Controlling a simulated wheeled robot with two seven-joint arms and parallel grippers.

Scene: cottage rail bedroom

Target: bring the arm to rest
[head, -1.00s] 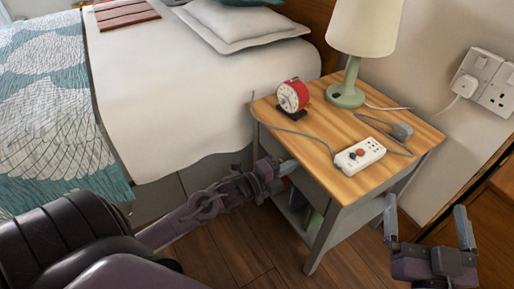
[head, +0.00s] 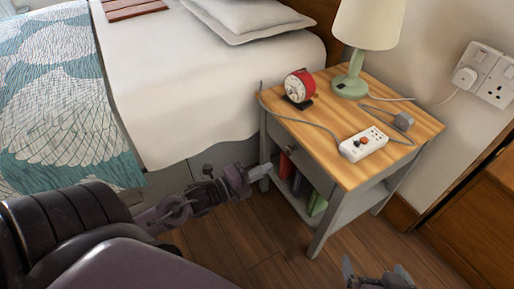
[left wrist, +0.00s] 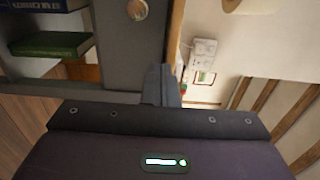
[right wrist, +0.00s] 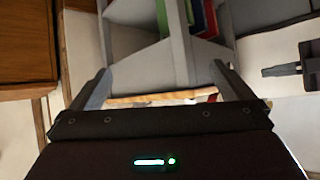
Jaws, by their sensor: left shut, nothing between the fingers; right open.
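My left gripper (head: 264,171) is shut and empty. It is just left of the nightstand (head: 346,200), below the tabletop. In the left wrist view its closed fingers (left wrist: 162,84) are in front of the grey nightstand front, near a round knob (left wrist: 137,10). My right gripper (head: 376,268) is low at the bottom edge of the head view, in front of the nightstand, partly cut off. In the right wrist view its fingers (right wrist: 160,88) are spread wide with nothing held between them.
The bed (head: 190,90) is at left. Wooden floor (head: 285,268) is clear in front.

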